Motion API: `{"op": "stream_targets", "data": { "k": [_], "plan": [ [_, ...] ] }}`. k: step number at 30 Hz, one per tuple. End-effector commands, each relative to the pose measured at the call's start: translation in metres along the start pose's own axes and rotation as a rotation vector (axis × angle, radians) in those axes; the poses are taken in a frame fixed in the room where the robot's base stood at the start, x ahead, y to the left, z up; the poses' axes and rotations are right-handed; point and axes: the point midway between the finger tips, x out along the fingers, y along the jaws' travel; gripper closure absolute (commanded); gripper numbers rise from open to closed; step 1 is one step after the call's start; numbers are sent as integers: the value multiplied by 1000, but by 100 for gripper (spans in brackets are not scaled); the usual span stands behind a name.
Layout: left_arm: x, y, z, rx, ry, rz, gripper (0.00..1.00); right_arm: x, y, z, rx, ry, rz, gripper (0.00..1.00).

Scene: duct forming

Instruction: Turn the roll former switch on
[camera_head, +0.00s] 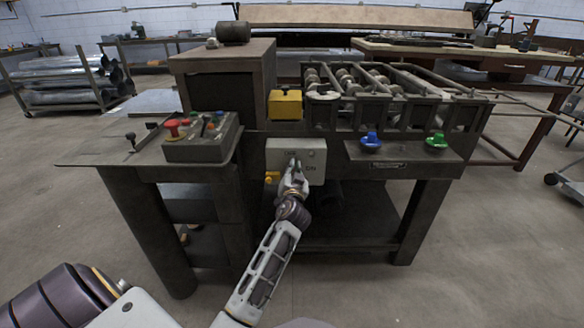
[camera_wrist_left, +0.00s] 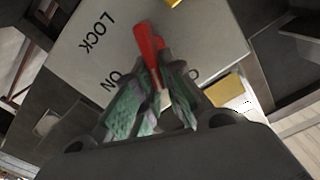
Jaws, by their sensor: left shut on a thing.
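The switch panel is a pale grey box (camera_head: 316,168) on the front of the dark roll former (camera_head: 400,160). In the left wrist view its plate (camera_wrist_left: 90,50) carries the words LOCK and ON. A red switch lever (camera_wrist_left: 147,45) stands out from this plate. My left gripper (camera_head: 293,164) is at the front of the box. In the left wrist view its green-padded fingertips (camera_wrist_left: 156,90) are shut on the red lever, with the lever's end between them. The fingers hide the lever in the head view. My right gripper is not in view.
A control box (camera_head: 200,145) with a red button sits left on the table. A yellow box (camera_head: 285,104) is above the switch panel. Blue (camera_head: 370,140) and green (camera_head: 437,141) knobs are to the right. Open floor lies in front.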

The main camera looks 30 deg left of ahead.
Motion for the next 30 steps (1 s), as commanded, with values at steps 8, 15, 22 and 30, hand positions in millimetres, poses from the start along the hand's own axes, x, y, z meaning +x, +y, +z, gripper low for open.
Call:
{"op": "stream_targets", "data": {
  "k": [8, 15, 22, 30],
  "plan": [
    [0, 6, -1, 229, 0, 2, 100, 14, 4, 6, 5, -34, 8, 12],
    [0, 12, 1, 457, 0, 2, 100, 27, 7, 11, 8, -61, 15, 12],
    [0, 16, 4, 676, 2, 1, 100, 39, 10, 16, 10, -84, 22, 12],
    [0, 21, 8, 922, 2, 1, 100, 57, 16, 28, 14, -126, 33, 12]
  ]
}}
